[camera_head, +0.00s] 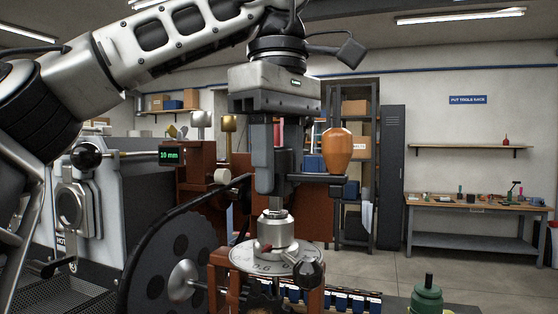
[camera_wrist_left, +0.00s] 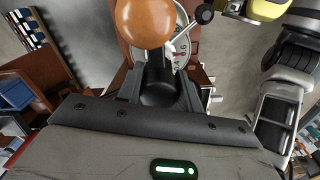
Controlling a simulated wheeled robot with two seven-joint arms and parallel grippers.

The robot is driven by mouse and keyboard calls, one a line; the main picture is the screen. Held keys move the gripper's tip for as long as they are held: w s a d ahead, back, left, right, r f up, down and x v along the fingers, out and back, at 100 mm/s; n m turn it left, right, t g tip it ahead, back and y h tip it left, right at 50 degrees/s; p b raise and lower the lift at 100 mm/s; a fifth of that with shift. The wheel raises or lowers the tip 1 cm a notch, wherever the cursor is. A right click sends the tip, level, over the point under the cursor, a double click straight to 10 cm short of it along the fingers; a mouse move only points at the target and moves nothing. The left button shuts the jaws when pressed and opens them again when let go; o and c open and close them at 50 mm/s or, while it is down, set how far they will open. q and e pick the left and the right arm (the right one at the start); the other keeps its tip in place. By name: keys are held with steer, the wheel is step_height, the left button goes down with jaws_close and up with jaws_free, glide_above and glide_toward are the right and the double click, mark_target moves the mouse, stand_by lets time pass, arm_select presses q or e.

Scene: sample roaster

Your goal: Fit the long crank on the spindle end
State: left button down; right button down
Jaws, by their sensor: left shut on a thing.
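My left gripper (camera_head: 275,182) points straight down and is shut on the long crank, a dark arm (camera_head: 318,178) with an upright orange wooden handle (camera_head: 337,150) at its right end. In the left wrist view the orange handle (camera_wrist_left: 146,22) is at the top, with the dark crank hub (camera_wrist_left: 160,92) between the fingers. Directly below the gripper in the head view stands a silver collar (camera_head: 275,231) on a round numbered dial (camera_head: 245,259). I cannot tell whether the crank touches the spindle end.
A large black wheel (camera_head: 150,262) stands close to the left of the dial. A grey machine with a 10 mm display (camera_head: 171,155) is further left. A green knobbed object (camera_head: 427,296) is at the front right. A workbench (camera_head: 475,207) stands far right, with open floor before it.

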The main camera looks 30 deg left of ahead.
arm_select(q)
steer(key=shift+f+b, duration=0.55)
steer(key=shift+f, duration=0.4)
arm_select(e)
steer(key=shift+f, duration=0.6)
arm_select(q)
steer(key=c, duration=0.9)
jaws_free()
steer(key=shift+o, duration=0.2)
step_height(320, 180, up, 7)
steer(key=p, duration=0.5)
steer(key=shift+s+r, duration=0.1)
steer(key=shift+r, duration=2.45)
arm_select(e)
steer(key=shift+s+d+r, duration=0.15)
steer(key=shift+d+r, duration=0.1)
steer(key=shift+r, duration=0.35)
steer(key=shift+s+d+r, duration=0.1)
steer(key=shift+d+r, duration=0.1)
steer(key=shift+r, duration=0.35)
arm_select(q)
steer(key=shift+f, duration=0.1)
